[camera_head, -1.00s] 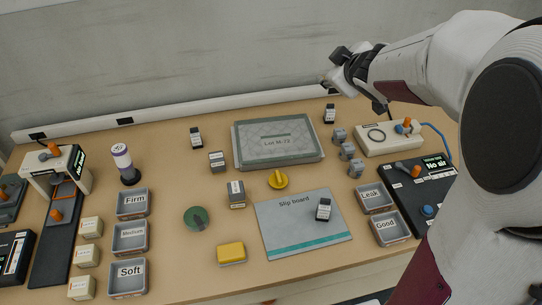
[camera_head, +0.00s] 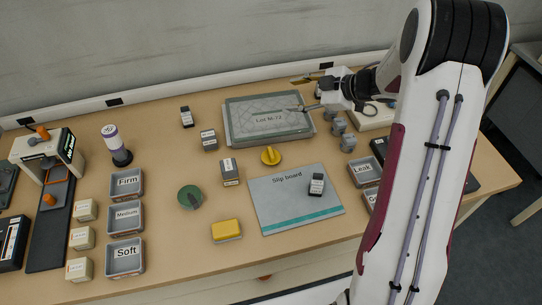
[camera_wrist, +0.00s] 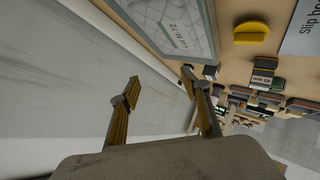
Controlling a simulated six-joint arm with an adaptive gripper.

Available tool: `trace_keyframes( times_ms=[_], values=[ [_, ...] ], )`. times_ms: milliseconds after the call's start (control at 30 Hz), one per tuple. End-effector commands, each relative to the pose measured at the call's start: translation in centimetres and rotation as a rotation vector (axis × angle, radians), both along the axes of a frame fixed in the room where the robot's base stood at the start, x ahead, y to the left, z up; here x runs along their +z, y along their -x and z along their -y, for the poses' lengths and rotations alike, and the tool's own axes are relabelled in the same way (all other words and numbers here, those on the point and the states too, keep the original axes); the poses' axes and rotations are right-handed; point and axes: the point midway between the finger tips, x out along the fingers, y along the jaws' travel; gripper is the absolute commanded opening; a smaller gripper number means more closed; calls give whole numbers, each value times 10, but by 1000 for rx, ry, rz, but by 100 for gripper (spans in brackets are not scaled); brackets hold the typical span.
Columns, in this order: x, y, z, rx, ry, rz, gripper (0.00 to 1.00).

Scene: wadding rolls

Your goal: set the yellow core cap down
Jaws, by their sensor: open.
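The yellow core cap (camera_head: 270,155) is a round disc with a raised grip. It rests on the table between the lot tray and the slip board, touching nothing visible. It also shows at the top of the wrist view (camera_wrist: 251,32). My gripper (camera_head: 292,96) is open and empty, over the right back part of the lot tray, up and to the right of the cap. In the wrist view my two fingers (camera_wrist: 160,80) are spread apart with only the wall and table edge behind them.
The grey lot tray (camera_head: 229,133) lies behind the cap, the slip board (camera_head: 262,213) in front. A green cap (camera_head: 189,197), a yellow block (camera_head: 226,231) and small labelled boxes (camera_head: 230,172) stand around. Labelled bins (camera_head: 126,217) are at left. Bare table lies around the cap.

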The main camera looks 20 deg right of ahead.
Motion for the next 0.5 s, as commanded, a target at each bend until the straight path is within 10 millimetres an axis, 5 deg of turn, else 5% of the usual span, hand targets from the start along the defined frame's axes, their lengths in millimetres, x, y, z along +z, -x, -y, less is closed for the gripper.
trace_keyframes(
  times_ms=[300,500],
  values=[
    [-66,50,-11,233,-137,-115,47],
    [-93,85,-16,351,-222,-180,47]
  ],
)
